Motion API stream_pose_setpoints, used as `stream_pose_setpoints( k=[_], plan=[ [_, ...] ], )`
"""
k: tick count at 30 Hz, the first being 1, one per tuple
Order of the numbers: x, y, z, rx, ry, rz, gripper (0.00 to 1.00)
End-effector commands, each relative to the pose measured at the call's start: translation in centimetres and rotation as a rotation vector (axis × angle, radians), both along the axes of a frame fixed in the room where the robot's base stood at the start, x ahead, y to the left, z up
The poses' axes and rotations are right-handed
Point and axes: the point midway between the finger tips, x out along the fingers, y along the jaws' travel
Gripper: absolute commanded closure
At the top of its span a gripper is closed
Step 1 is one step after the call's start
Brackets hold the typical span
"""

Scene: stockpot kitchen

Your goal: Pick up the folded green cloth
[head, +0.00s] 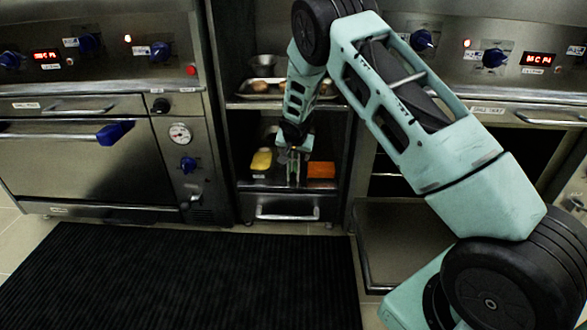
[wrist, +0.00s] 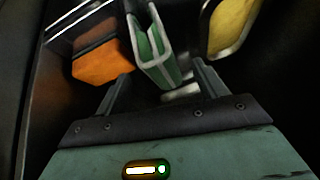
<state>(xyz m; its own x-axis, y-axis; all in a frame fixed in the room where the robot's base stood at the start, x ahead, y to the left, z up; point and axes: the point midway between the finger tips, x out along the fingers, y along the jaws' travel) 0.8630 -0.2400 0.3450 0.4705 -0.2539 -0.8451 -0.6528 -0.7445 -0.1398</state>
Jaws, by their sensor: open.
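The folded green cloth (wrist: 147,45) shows in the wrist view as a green block with pale edges, standing between an orange thing and a yellow thing. My gripper (wrist: 162,78) is open, with one finger on each side of the cloth's near end. The cloth lies ahead of and partly between the fingertips; I cannot tell whether either finger touches it. In the head view my gripper (head: 292,165) reaches down into the lower shelf of the open cabinet, and I cannot make out the cloth there.
An orange block (head: 321,170) is right of my gripper and a yellow item (head: 262,160) left of it, both close. A shelf (head: 250,104) with a tray and a metal bowl (head: 263,66) is above. A drawer handle (head: 287,213) is below. Ovens flank the cabinet.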

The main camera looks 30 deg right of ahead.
Motion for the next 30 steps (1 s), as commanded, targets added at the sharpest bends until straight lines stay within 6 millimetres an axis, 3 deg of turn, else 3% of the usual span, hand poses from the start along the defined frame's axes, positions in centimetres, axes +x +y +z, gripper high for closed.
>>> stream_pose_setpoints(
  k=[15,25,26,30],
  plan=[
    [2.8,-1.7,-4.4,0.002,0.000,-0.002,0.29],
    [3.2,-1.8,-4.6,0.002,0.000,0.001,0.29],
    [3.2,-1.8,-4.5,0.002,0.000,0.001,0.34],
    [3.2,-1.8,-4.5,0.002,0.000,0.001,0.73]
  ],
)
